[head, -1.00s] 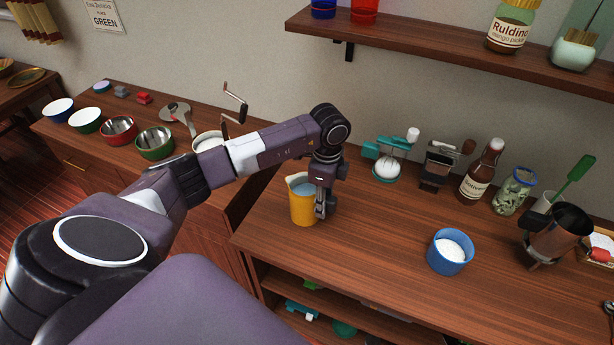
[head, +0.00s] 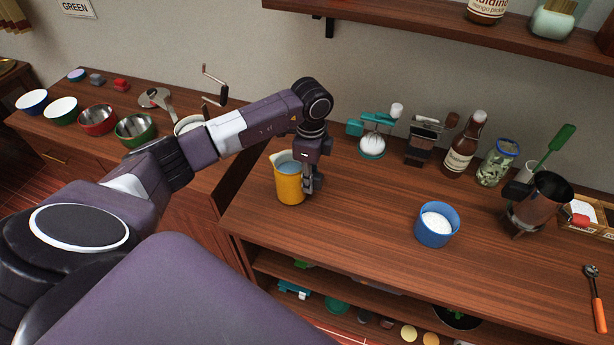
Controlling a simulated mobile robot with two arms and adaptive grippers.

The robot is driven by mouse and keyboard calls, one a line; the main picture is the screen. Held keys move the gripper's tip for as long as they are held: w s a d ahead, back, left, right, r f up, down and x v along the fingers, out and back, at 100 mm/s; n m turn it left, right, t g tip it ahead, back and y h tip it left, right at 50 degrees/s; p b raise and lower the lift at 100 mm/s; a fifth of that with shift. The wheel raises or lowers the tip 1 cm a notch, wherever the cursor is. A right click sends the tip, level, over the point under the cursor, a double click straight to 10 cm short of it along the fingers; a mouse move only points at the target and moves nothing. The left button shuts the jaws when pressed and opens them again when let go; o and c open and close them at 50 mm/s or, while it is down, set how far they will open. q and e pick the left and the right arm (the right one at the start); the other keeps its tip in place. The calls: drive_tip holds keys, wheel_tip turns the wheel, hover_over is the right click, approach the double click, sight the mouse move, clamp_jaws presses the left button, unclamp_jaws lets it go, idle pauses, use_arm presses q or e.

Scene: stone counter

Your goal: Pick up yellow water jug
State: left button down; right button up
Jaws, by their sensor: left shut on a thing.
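The yellow water jug (head: 289,187) stands upright on the wooden counter, or very slightly above it; I cannot tell which. It has a pale rim and bluish water inside. My left gripper (head: 312,186) comes down from above at the jug's right side and is shut on it there. The fingers hide part of the jug's right side, so the exact hold is hard to see. My right gripper is not in view.
A blue cup of white powder (head: 436,225) stands to the right. A teal device (head: 373,140), a brown bottle (head: 464,147), a glass jar (head: 497,164) and a copper pot (head: 540,203) line the back and right. Bowls (head: 136,130) sit on the left counter. The front middle is clear.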

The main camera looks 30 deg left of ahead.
use_arm(q)
wheel_tip(320, 180, up, 19)
drive_tip(key=b, duration=0.2)
drive_tip(key=shift+r, duration=0.2)
idle(0.8)
